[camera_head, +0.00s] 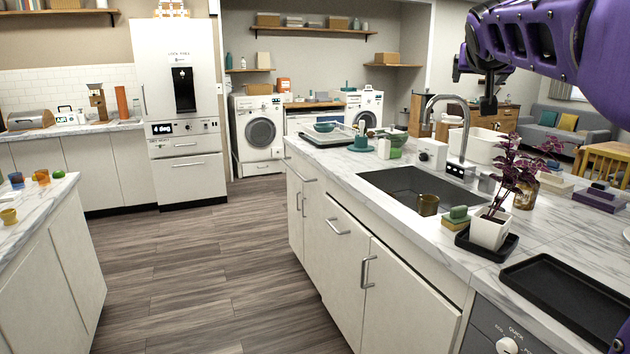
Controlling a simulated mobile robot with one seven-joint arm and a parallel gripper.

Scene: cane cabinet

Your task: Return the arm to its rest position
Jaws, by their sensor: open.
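My purple arm reaches in from the upper right of the head camera view. My gripper (484,92) is black and hangs at the arm's left end, above the far side of the sink and to the right of the tall tap. It is open, and I see nothing held in it. It is apart from the counter and from the things on it. Part of the arm runs out of the picture at the right edge.
The island counter (340,160) holds a sink (400,188) with a brown cup (428,205), a tap (462,125), a potted purple plant (490,230) and a black tray (570,295). Another counter (30,205) stands at left. The wooden floor (200,270) between them is clear.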

